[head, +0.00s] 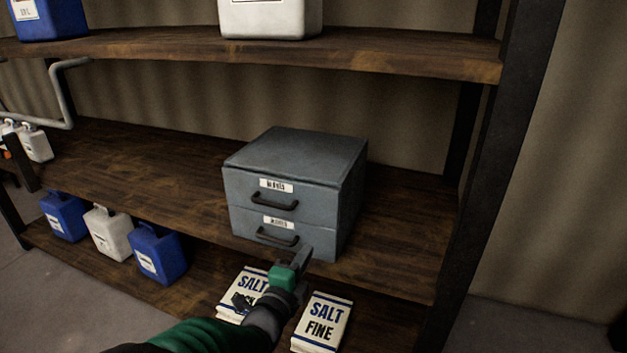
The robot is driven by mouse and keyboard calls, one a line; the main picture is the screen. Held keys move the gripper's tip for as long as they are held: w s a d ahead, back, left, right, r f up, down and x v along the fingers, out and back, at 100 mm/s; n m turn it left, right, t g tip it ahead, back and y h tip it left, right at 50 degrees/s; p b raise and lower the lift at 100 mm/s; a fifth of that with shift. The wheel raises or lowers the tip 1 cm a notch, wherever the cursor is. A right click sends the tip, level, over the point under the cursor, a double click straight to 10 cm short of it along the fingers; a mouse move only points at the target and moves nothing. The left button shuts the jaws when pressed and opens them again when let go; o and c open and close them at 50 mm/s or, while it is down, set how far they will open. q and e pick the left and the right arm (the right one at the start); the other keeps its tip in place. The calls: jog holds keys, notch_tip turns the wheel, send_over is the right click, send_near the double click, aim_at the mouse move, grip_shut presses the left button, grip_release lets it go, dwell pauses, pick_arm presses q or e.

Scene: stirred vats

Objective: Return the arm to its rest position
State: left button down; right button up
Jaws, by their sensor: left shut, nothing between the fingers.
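My left gripper (297,262) reaches in from the bottom of the head view, with a green and dark wrist. It is shut and empty. Its fingertips are just in front of the lower right part of a grey two-drawer cabinet (352,190), near the lower drawer's dark handle (277,238). I cannot tell whether the fingers touch the cabinet. Both drawers look closed. My right gripper is not in view.
The cabinet stands on the middle wooden shelf (405,215). Salt packs (322,322) lie on the lower shelf beside my wrist, one partly hidden. Blue (157,252) and white jugs (108,232) stand lower left. A dark post (490,170) bounds the right side.

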pick_arm(q)
jog(key=s+a+f+n+g+y, duration=0.6)
jog(key=s+a+f+n+g, duration=0.4)
jog(key=s+a+f+n, duration=0.5)
jog(key=s+a+f+n+g, duration=0.1)
jog(key=s+f+n+g, duration=0.15)
jog(key=s, duration=0.45)
jog(key=s+a+f+n+g, duration=0.1)
jog(key=s+n+g, duration=0.1)
jog(key=s+n, duration=0.3)
notch_tip(320, 180, up, 16)
jog(key=s+m+p, duration=0.1)
jog(key=p, duration=1.4)
jog(key=shift+d+f, duration=0.15)
jog(key=shift+d, duration=0.1)
jog(key=shift+t, duration=0.25)
